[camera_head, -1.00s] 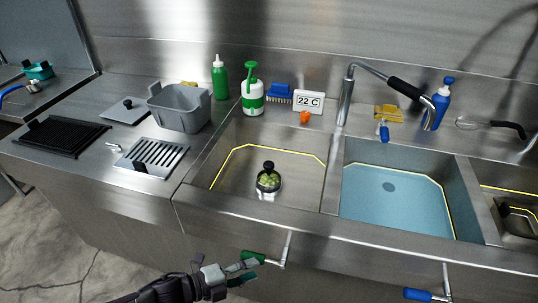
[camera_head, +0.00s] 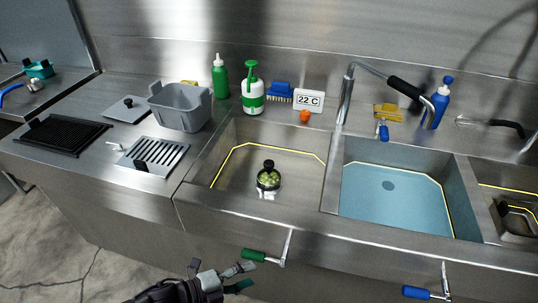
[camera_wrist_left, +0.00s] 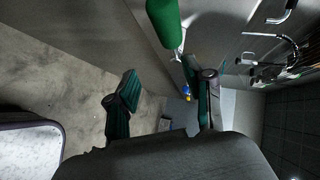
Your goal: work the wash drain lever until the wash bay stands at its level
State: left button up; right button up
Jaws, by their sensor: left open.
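A lever with a green handle (camera_head: 254,255) hangs on the front of the counter below the left basin (camera_head: 232,170). That basin has a yellow line around its walls; no clear water surface shows in it. A dark-topped jar with green contents (camera_head: 268,180) stands inside. My left gripper (camera_head: 246,278) is open and empty, just below and in front of the green handle, apart from it. In the left wrist view the green handle (camera_wrist_left: 163,22) is at the top, beyond the spread fingers (camera_wrist_left: 163,103). My right gripper is not in view.
The middle basin (camera_head: 447,205) holds bluish water below its yellow line; a blue-handled lever (camera_head: 417,292) hangs below it. A faucet (camera_head: 346,95) stands behind. A display (camera_head: 309,101) reads 22 C. A grey tub (camera_head: 180,107) and grate (camera_head: 155,155) sit left. Floor lies clear at lower left.

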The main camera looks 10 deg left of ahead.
pick_arm(q)
jog(key=p+v, duration=0.2)
jog(key=v, duration=0.4)
dwell(0.5)
jog(key=s+a+f+n+y, duration=0.1)
jog(key=a+f+n+y, duration=0.25)
jog(key=f, duration=0.35)
jog(key=s+a+f+n+g+y, duration=0.1)
jog(key=a+f+n+y, duration=0.1)
jog(key=a+f+n, duration=0.45)
jog(key=s+a+f+n+y, duration=0.1)
jog(key=f+n+y, duration=0.2)
jog(key=f, duration=0.6)
jog(key=s+d+f+n+g, duration=0.2)
jog(key=s+f+n, duration=0.1)
jog(key=s, duration=0.5)
jog(key=s+d+f+n+g+y, duration=0.1)
jog(key=s+d+f+n+g, duration=0.1)
jog(key=s+f, duration=0.4)
jog(key=s+d+f+n+g+y, duration=0.1)
jog(key=s+d+f+n+g, duration=0.1)
jog(key=s, duration=0.8)
notch_tip(320, 180, down, 3)
jog(key=shift+s+d+r+n+g, duration=0.15)
jog(key=shift+s+n+g, duration=0.15)
jog(key=shift+n+g, duration=0.7)
